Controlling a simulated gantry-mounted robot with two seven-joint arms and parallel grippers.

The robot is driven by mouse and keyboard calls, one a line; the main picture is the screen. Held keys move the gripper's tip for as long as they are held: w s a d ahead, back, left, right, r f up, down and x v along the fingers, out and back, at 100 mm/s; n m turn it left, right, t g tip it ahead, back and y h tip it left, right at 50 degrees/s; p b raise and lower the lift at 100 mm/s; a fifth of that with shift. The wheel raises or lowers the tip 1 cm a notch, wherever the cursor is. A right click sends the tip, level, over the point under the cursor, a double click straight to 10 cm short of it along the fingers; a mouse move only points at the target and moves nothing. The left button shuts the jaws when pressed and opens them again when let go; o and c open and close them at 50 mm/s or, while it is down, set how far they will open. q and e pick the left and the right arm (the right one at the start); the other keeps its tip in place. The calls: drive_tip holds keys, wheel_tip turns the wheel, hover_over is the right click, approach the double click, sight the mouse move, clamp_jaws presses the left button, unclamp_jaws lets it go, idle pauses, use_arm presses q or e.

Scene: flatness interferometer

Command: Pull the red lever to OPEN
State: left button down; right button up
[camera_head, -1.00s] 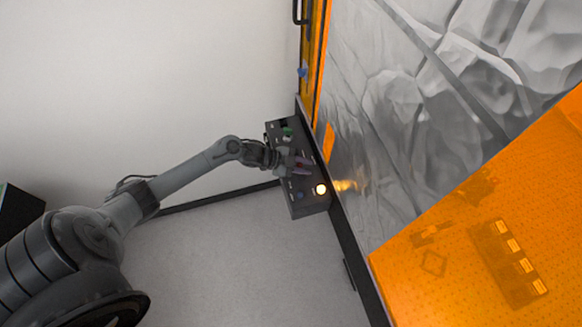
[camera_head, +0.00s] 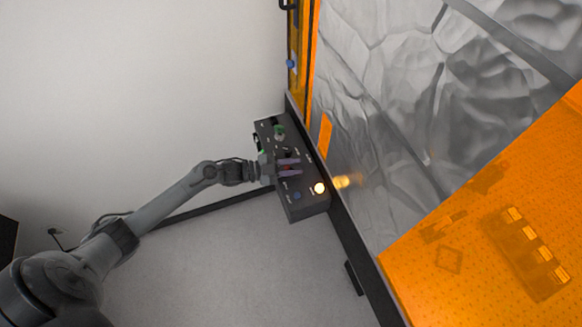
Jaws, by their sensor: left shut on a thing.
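A dark control box (camera_head: 311,205) with several small controls stands against the orange-framed enclosure, near the middle of the view. My left gripper (camera_head: 290,167) reaches in from the left over the box's panel. The lever's exact position and the panel lettering are too small to read. My right gripper is not in view.
The orange panel (camera_head: 480,245) and a grey reflective pane lie to the right. The floor left of the box is open.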

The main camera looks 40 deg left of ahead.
use_arm(q)
drive_tip(key=shift+a, duration=0.1)
drive_tip(key=c, duration=1)
unclamp_jaws()
drive_tip(key=shift+w, duration=0.1)
drive_tip(key=shift+o, duration=0.2)
drive_tip(key=f+v, duration=0.1)
drive_tip(key=v, duration=0.9)
drive_tip(key=shift+s+a+r, duration=0.25)
drive_tip(key=shift+s+r, duration=0.1)
drive_tip(key=shift+r, duration=0.15)
